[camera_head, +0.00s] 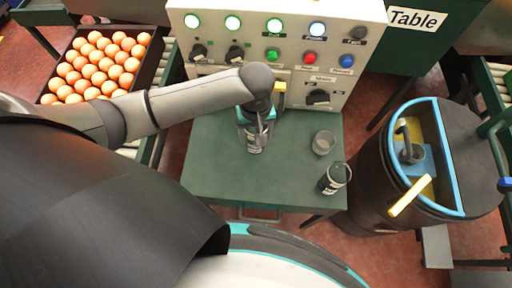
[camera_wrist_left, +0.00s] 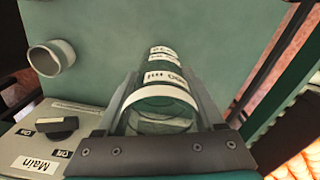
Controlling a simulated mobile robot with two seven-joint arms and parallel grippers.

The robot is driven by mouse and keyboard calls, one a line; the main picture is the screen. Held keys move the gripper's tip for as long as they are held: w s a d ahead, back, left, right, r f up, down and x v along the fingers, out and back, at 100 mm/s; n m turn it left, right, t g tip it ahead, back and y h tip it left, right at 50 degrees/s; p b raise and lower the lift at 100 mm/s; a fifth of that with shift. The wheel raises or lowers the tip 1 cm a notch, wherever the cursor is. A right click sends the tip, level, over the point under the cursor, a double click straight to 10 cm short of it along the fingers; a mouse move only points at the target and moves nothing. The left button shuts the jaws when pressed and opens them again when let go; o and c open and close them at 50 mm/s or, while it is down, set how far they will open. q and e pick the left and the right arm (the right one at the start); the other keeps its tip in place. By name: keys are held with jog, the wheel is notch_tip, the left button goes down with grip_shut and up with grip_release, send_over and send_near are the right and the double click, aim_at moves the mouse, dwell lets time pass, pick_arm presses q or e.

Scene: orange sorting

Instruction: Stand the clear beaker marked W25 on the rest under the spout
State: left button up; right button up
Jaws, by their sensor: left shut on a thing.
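My left gripper (camera_head: 254,130) is over the green table, shut on a clear beaker (camera_head: 253,145). In the left wrist view the gripper (camera_wrist_left: 168,85) has its fingers on either side of that clear beaker (camera_wrist_left: 160,122). The beaker has white labels with dark print; I cannot read the mark surely. The arm partly hides it in the head view, and I cannot tell whether its base touches the table. A yellow part (camera_head: 280,88) juts from the panel beside the wrist; I cannot tell whether it is the spout. My right gripper is out of view.
An unlabelled grey beaker (camera_head: 323,142) and a labelled dark beaker (camera_head: 335,178) stand on the green table (camera_head: 215,165) to the right. A control panel (camera_head: 340,75) rises behind. A crate of oranges (camera_head: 52,60) is at left, a blue-rimmed dark barrel (camera_head: 370,185) at right.

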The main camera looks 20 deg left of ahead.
pick_arm(q)
notch_tip(320, 180, down, 7)
jog(key=shift+b, duration=1.25)
jog(key=o, duration=1.4)
jog(key=shift+f, duration=0.1)
